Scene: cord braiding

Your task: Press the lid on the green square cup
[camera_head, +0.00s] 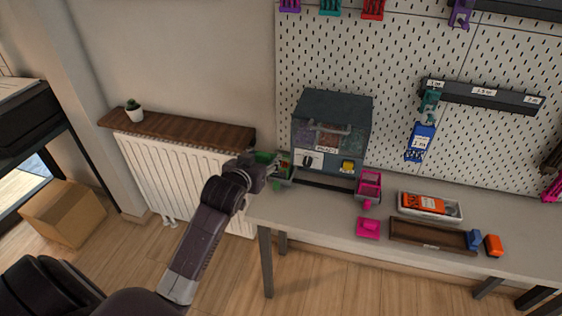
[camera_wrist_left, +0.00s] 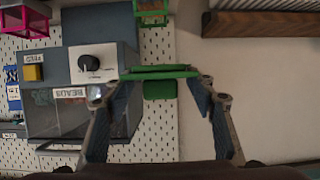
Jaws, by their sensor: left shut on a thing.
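The green lid (camera_wrist_left: 165,72) is held flat between the two fingers of my left gripper (camera_wrist_left: 165,88) in the left wrist view. A smaller green part shows just beside it. The green square cup (camera_wrist_left: 151,12) shows at the top edge of that view, apart from the lid and partly cut off. In the head view my left gripper (camera_head: 272,168) is at the left end of the workbench, beside the green square cup (camera_head: 285,172), and partly hides cup and lid. My right gripper is not in view.
A pink cup (camera_head: 370,186), a pink lid (camera_head: 368,228), a white tray (camera_head: 455,216) and a brown tray (camera_head: 420,235) are to the right. A radiator (camera_head: 185,175) is left.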

